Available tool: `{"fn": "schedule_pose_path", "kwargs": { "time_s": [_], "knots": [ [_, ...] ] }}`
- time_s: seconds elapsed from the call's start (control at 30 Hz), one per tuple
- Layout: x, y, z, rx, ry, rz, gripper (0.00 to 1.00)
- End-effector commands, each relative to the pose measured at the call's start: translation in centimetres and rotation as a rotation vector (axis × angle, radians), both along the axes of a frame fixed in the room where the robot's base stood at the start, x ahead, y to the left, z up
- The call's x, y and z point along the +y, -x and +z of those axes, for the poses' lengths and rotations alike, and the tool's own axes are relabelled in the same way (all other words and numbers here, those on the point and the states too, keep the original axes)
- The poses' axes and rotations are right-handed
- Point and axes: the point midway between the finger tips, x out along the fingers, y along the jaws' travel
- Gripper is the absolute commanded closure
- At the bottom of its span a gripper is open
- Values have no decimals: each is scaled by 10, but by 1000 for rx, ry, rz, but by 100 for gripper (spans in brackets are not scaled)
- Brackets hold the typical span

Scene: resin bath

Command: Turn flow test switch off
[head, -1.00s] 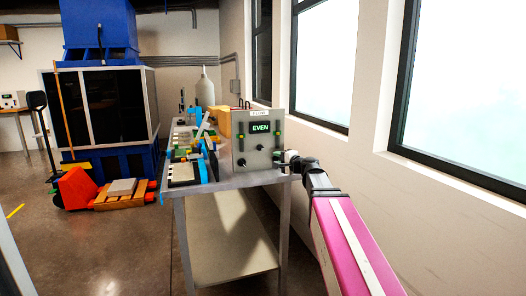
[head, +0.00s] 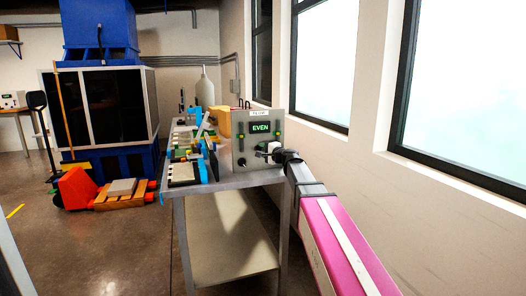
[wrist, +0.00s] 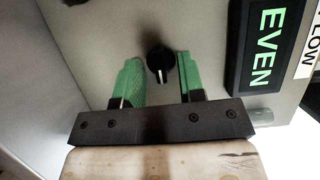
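The flow test box (head: 243,132) is a grey panel at the right end of the bench, labelled FLOW with a green EVEN display (head: 260,127). The display also shows, turned sideways, in the wrist view (wrist: 264,47). A black knob with a light pointer mark (wrist: 158,60) is on the panel there. My gripper (wrist: 158,70) is open, its two green fingers apart on either side of the knob in the picture. I cannot tell whether they touch it. In the head view my gripper (head: 266,152) covers the panel's right knob; the left knob (head: 242,162) is visible.
The metal bench (head: 235,181) holds several small tools and parts to the box's left, and an orange-tan box (head: 237,118) stands behind. The wall with windows (head: 330,150) is close on the right. An orange pallet jack (head: 75,188) stands at left.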

Motion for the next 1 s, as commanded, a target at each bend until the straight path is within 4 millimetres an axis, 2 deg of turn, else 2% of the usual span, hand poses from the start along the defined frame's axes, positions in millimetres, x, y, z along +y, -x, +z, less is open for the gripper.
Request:
{"fn": "schedule_pose_path", "kwargs": {
  "time_s": [0.27,0.37,0.4,0.77,1.0],
  "knots": [
    [1,-2,0,0,0,-1,64],
    [1,-2,0,0,0,-1,93],
    [1,-2,0,0,0,-1,100],
    [2,-3,0,-6,18,1,100],
    [2,-3,2,-36,122,1,100]
  ]
}}
